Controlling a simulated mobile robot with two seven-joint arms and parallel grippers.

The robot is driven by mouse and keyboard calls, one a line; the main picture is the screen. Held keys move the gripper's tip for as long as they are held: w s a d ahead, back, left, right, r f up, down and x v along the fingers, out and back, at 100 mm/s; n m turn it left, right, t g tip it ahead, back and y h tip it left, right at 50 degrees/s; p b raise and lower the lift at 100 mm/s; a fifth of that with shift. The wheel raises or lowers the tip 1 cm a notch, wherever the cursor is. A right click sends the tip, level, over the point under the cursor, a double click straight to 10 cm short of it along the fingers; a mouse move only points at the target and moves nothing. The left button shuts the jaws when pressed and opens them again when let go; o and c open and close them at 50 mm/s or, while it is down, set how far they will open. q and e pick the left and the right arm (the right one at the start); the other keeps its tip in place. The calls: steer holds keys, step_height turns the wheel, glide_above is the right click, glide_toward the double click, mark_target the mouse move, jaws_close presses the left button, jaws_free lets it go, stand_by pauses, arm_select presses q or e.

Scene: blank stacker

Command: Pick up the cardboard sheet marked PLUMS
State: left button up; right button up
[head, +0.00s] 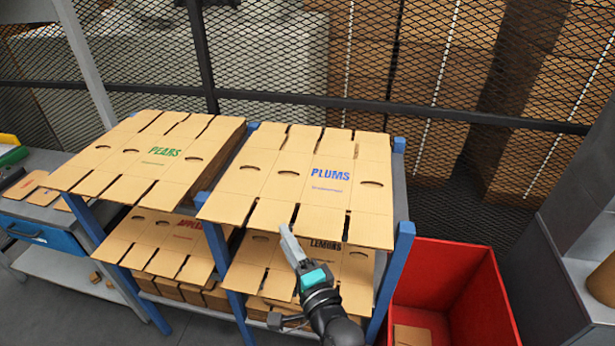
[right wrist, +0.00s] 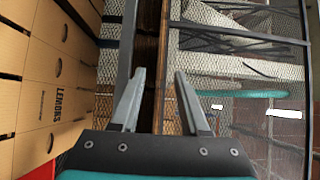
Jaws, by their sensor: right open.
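The cardboard sheet marked PLUMS (head: 283,180) lies flat on top of the right-hand blue-posted rack in the head view. It has blue lettering, slots and two oval hand holes. My right gripper (head: 287,230) is at the near edge of this sheet, overlapping it in the picture; I cannot tell whether they touch. In the right wrist view the two fingers of this gripper (right wrist: 159,75) stand apart with nothing held between them. The LEMONS sheet (right wrist: 45,85) shows at the left there. My left gripper is in neither view.
PEARS sheets (head: 160,155) lie to the left of PLUMS. APPLES (head: 155,240) and LEMONS (head: 355,268) sheets lie on the lower shelf. A red bin (head: 440,270) stands at the right of the rack. A mesh fence (head: 270,60) rises behind.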

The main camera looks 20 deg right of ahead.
mark_target(272, 219)
steer(key=shift+w+a, duration=0.15)
steer(key=shift+w, duration=1.05)
steer(key=shift+w+a, duration=0.2)
steer(key=shift+w, duration=0.95)
steer(key=shift+w+a, duration=0.15)
steer(key=shift+w, duration=1.05)
jaws_close()
